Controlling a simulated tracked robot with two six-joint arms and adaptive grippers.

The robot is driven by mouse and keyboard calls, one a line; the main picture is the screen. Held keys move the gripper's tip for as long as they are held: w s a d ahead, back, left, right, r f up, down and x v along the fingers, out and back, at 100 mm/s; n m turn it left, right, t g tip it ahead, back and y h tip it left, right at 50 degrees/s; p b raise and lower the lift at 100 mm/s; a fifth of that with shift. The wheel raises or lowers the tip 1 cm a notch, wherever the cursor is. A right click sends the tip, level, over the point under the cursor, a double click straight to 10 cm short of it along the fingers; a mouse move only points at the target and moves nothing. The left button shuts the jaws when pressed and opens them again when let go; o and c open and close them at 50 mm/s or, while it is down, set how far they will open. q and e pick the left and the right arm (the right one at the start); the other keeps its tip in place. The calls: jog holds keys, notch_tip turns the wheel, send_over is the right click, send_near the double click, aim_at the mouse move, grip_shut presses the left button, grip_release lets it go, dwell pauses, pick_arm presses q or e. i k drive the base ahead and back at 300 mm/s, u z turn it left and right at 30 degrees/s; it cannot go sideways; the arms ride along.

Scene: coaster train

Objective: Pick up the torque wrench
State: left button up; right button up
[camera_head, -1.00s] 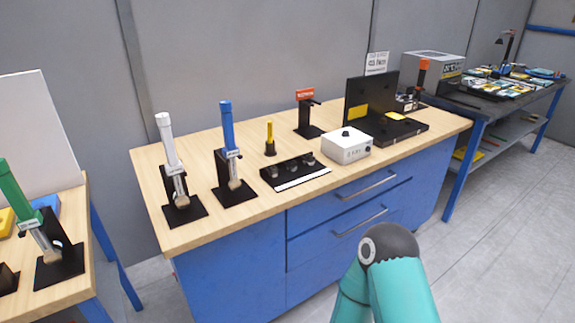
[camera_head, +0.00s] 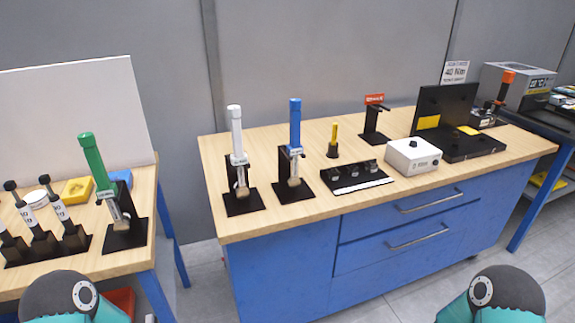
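Several wrench-like tools with coloured handles stand upright in black holders. A white-handled one (camera_head: 236,135) and a blue-handled one (camera_head: 295,125) stand side by side on the left part of the blue workbench. A green-handled one (camera_head: 95,165) leans in its holder on the left table. Labels on the tools are too small to read. Teal and dark links of my arms show at the bottom left and bottom right. Neither gripper shows.
The workbench (camera_head: 228,222) also holds a socket tray (camera_head: 355,188), a white box (camera_head: 413,157), a yellow-topped tool (camera_head: 334,138), a red-signed stand (camera_head: 375,120) and a black case (camera_head: 445,108). A sign (camera_head: 454,72) reads 40 Nm. A gap separates the workbench from the left table (camera_head: 150,225).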

aim_at(296, 149)
jog(key=z, duration=0.35)
jog(key=i, duration=1.05)
jog(key=u, duration=0.4)
